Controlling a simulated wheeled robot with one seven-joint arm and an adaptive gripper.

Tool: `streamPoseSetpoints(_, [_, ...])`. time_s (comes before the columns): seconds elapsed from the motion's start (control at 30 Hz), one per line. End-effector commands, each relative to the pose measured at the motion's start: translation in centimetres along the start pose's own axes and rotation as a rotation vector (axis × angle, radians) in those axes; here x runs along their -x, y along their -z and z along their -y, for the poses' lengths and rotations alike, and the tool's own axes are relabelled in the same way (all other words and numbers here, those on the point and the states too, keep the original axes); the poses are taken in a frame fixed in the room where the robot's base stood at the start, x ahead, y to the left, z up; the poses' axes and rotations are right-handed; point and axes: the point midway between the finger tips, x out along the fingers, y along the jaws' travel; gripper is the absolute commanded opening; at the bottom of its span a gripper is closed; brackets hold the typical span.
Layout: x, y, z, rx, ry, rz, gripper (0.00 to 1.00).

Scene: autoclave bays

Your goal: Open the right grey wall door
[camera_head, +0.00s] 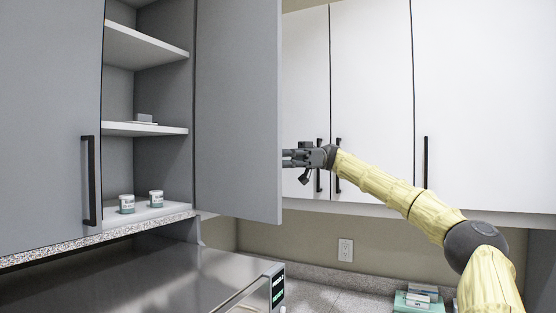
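The right grey wall door (238,110) stands swung open, its inner face towards me and its free edge near the middle of the view. Its outer face and handle are hidden. My gripper (287,158) is at that free edge, on the right side of the door. Its fingertips run up to or behind the edge, so I cannot tell whether they touch the door or hold its handle. The left grey wall door (50,120) is closed, with a black vertical handle (90,180).
Inside the open cabinet are shelves (145,129) and two small labelled jars (127,204). White cabinets (370,90) with black handles line the wall behind my arm. A metal-topped machine (150,275) stands below, and green boxes (415,300) sit on the counter.

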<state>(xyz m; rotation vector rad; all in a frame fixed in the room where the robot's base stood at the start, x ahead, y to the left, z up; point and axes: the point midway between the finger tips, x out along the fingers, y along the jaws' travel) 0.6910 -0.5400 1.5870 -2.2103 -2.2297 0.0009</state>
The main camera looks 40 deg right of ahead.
Motion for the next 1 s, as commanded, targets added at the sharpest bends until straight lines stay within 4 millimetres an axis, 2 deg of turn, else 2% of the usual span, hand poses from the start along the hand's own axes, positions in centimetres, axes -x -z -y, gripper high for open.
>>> streamPoseSetpoints(0.37, [-0.4, 0.8, 0.0, 0.003, 0.0, 0.002, 0.31])
streamPoseSetpoints(0.47, [-0.5, 1.9, 0.0, 0.003, 0.0, 0.003, 0.31])
streamPoseSetpoints(0.8, [-1.0, 7.7, 0.0, 0.002, -0.001, 0.006, 0.31])
streamPoseSetpoints(1.0, [-0.9, 9.8, 0.0, 0.002, -0.001, 0.006, 0.31])
